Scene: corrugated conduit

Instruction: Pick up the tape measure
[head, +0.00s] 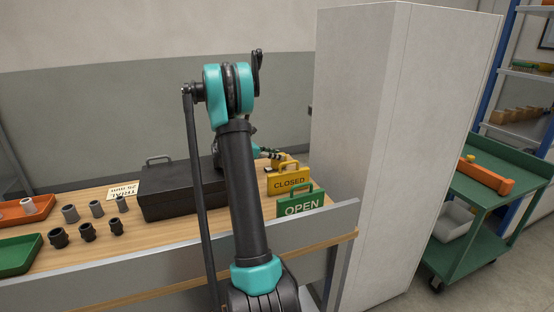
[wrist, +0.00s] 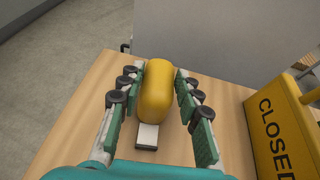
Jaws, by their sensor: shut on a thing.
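The yellow tape measure (wrist: 157,92) is a rounded block between the two fingers of my gripper (wrist: 160,100) in the wrist view. The green pads of the fingers are on either side of it, and my gripper is shut on it. In the head view my gripper (head: 272,153) reaches over the far right part of the workbench, behind the CLOSED sign. The tape measure is hard to make out there, small and partly hidden. A small pale and dark flat piece (wrist: 147,136) shows just below the tape measure in the wrist view.
A yellow CLOSED sign (head: 289,181) stands close to the right of my gripper, also in the wrist view (wrist: 278,130). A green OPEN sign (head: 302,205) stands nearer. A black case (head: 172,196) lies left. A tall pale cabinet (head: 352,110) stands right of the bench.

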